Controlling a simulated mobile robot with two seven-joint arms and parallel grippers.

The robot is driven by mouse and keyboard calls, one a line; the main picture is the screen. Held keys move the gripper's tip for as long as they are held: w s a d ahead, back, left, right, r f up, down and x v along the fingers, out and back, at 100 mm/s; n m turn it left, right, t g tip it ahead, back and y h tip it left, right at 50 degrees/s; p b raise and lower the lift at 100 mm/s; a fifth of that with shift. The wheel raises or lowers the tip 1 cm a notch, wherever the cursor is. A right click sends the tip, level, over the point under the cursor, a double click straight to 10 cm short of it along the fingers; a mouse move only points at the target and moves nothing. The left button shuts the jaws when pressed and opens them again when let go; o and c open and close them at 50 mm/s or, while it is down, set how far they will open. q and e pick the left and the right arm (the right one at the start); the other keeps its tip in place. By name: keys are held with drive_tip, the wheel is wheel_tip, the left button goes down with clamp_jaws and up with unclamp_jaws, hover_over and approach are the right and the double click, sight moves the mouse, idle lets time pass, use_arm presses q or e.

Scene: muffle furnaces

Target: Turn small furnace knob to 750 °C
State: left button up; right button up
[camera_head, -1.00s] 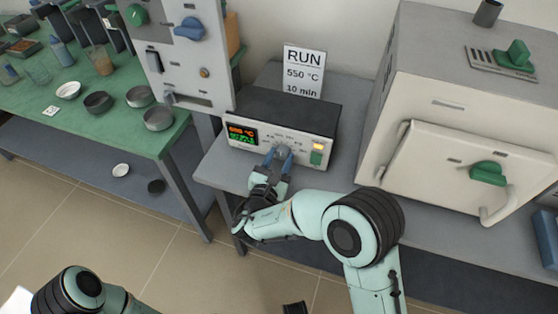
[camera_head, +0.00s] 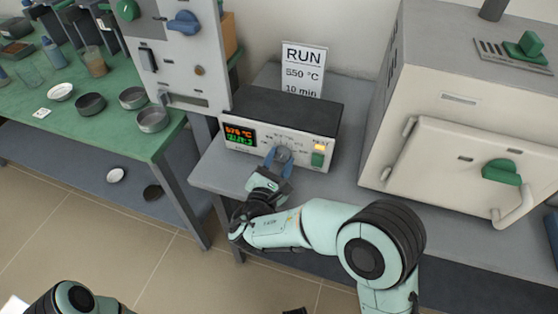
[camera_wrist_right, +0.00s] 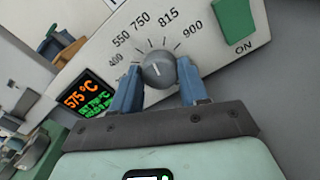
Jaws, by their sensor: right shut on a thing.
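The small furnace control unit (camera_head: 240,163) is a white-fronted box with a dark top on the grey bench. Its round grey knob (camera_wrist_right: 158,69) sits among marks 400, 550, 750, 815 and 900. The knob's white line points up and slightly left in the right wrist view, roughly toward 750; the exact setting is unclear. The display (camera_wrist_right: 82,95) shows orange 575 °C above blurred green text. My right gripper (camera_head: 279,160) is shut on the knob, its blue fingers on either side. My left gripper is out of view; only part of that arm shows.
A sign (camera_head: 303,70) behind the unit reads RUN, 550 °C, 10 min. A large cream furnace (camera_head: 455,150) stands on the right. A grey panel (camera_head: 180,60) with knobs stands on the left. A green table (camera_head: 110,135) holds dishes. The green ON switch (camera_wrist_right: 234,20) is near the knob.

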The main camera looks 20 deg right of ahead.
drive_tip(key=o, duration=1.1)
drive_tip(key=shift+c, duration=0.2)
drive_tip(key=shift+a, duration=0.1)
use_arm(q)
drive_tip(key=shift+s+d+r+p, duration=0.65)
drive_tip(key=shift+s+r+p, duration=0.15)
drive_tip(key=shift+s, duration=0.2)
use_arm(e)
drive_tip(key=v, duration=1.3)
drive_tip(key=shift+s, duration=0.2)
drive_tip(key=shift+a, duration=0.1)
